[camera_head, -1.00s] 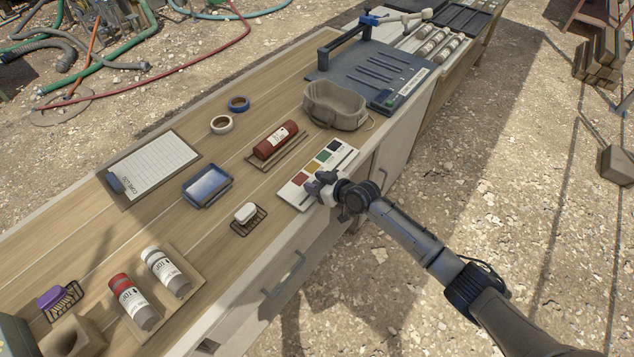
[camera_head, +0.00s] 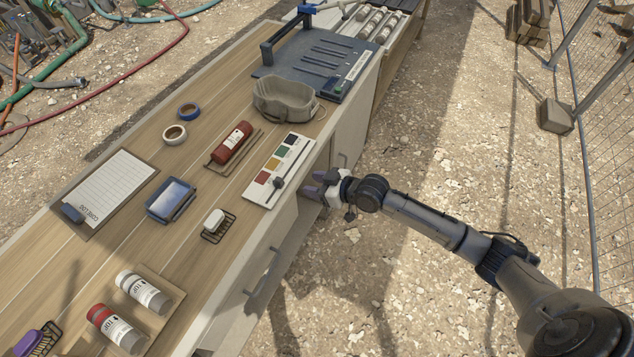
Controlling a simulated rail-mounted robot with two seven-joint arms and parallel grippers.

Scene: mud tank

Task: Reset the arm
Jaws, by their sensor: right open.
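My right gripper (camera_head: 314,186) is open and empty. It hangs just off the front edge of the wooden bench (camera_head: 150,235), beside the colour card (camera_head: 279,170). My right arm (camera_head: 430,221) reaches in from the lower right over the gravel. The colour card is a white strip with coloured squares and a dark slider knob, lying at the bench's front edge. My left gripper is not in the head view.
On the bench are a red cylinder (camera_head: 232,141), a grey tub (camera_head: 285,99), a soap rack (camera_head: 218,226), a blue tray (camera_head: 171,199), a clipboard (camera_head: 110,193) and tape rolls (camera_head: 174,134). Gravel (camera_head: 440,130) right of the bench is open; a mesh fence (camera_head: 600,150) stands far right.

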